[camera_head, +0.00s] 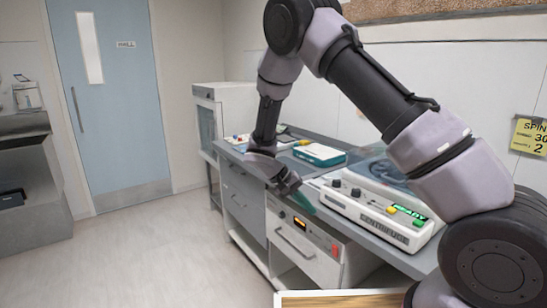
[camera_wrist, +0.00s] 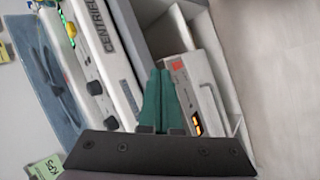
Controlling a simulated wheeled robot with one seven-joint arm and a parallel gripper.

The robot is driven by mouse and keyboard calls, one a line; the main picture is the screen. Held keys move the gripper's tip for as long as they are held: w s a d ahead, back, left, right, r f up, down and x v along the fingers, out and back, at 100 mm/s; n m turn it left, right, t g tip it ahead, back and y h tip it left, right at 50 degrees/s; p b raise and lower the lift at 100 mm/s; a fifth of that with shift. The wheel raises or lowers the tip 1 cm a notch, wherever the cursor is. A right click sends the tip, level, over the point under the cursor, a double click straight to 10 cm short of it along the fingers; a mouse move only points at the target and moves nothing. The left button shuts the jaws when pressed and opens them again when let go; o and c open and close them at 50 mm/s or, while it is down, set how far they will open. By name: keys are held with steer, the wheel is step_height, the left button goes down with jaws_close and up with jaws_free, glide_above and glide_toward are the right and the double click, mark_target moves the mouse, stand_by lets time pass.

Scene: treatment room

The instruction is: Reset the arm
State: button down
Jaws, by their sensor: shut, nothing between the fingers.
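My arm reaches from the right across the head view and bends down over the front edge of the grey counter (camera_head: 415,262). My gripper (camera_head: 298,202) is beside the counter's front edge, left of the white centrifuge (camera_head: 372,217). In the wrist view my gripper's green fingers (camera_wrist: 159,95) are together with nothing between them. The centrifuge (camera_wrist: 102,55) shows left of the fingers there, with its dark knobs and label. A white drawer-like unit with a lit orange display (camera_wrist: 196,110) shows right of the fingers, below the counter.
A teal and white box (camera_head: 319,153) lies on the counter behind my gripper. A white cabinet (camera_head: 222,108) stands at the counter's far end. A blue door (camera_head: 120,125) is at the back left. The floor (camera_head: 160,250) left of the counter is clear. A yellow note (camera_head: 528,135) hangs at right.

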steer(key=s+d+r+m+t+y, duration=0.1)
steer(key=s+d+r+y, duration=0.25)
steer(key=r, duration=0.85)
steer(key=s+d+r+m+y, duration=0.2)
steer(key=d+r+y, duration=0.25)
steer(key=r, duration=0.75)
steer(key=s+d+r+t+y, duration=0.1)
steer(key=s+d+r+t, duration=0.2)
steer(key=s+r, duration=0.3)
steer(key=s+d+r+m+t+y, duration=0.1)
steer(key=s+d+r+t, duration=0.1)
steer(key=s+r, duration=0.3)
steer(key=s+t, duration=0.1)
steer(key=s, duration=0.2)
steer(key=shift+s+d+r+t, duration=0.2)
steer(key=shift+d+r+t, duration=0.1)
steer(key=shift+d+r, duration=0.1)
steer(key=c, duration=1.5)
jaws_free()
steer(key=shift+c, duration=0.2)
